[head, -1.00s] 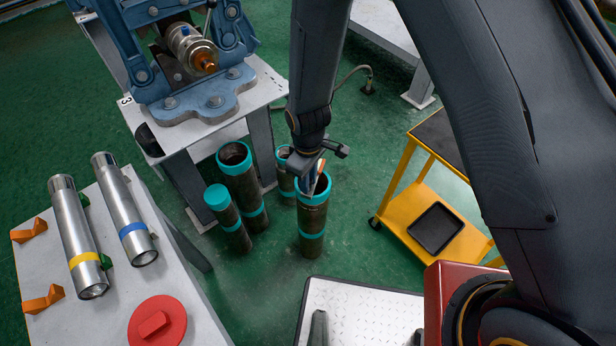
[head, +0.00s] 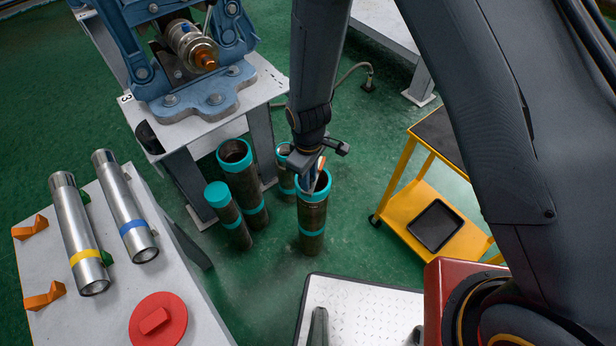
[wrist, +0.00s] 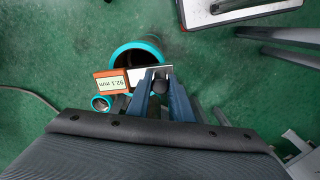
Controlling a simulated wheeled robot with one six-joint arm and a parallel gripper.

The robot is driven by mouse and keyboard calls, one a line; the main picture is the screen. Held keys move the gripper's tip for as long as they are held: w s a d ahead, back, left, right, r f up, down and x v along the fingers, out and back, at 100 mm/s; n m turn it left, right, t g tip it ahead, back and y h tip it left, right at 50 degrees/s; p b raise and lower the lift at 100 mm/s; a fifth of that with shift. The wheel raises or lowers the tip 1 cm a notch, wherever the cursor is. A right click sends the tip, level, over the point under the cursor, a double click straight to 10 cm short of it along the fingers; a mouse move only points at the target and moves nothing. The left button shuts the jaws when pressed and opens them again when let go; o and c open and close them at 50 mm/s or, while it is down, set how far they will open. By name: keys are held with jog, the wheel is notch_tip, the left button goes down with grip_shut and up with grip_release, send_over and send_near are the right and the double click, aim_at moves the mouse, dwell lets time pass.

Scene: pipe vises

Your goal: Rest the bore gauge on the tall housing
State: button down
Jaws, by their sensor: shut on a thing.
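The bore gauge (wrist: 111,84) has an orange body with a display reading 92.1 mm and a white and black bar beside it. My gripper (wrist: 160,88) is shut on it. In the head view my gripper (head: 316,178) is over the open top of a dark pipe housing (head: 312,222) with teal bands, and mostly hides the gauge. The wrist view shows the gauge overlapping the near side of that housing's teal rim (wrist: 118,57). I cannot tell whether they touch, nor surely which housing is the tall one.
Close by stand another open housing (head: 244,182), a teal-capped one (head: 230,222) and a smaller one (head: 284,168) behind my gripper. A blue vise (head: 205,90) stands on a bench. A yellow cart (head: 452,222) is right. Green floor between cart and housing is clear.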

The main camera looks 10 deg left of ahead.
jog(key=shift+f, duration=0.35)
dwell(0.9)
jog(key=c, duration=1.5)
grip_release()
jog(key=shift+r, duration=0.15)
jog(key=shift+r+p, duration=2.3)
jog(key=shift+r, duration=1.05)
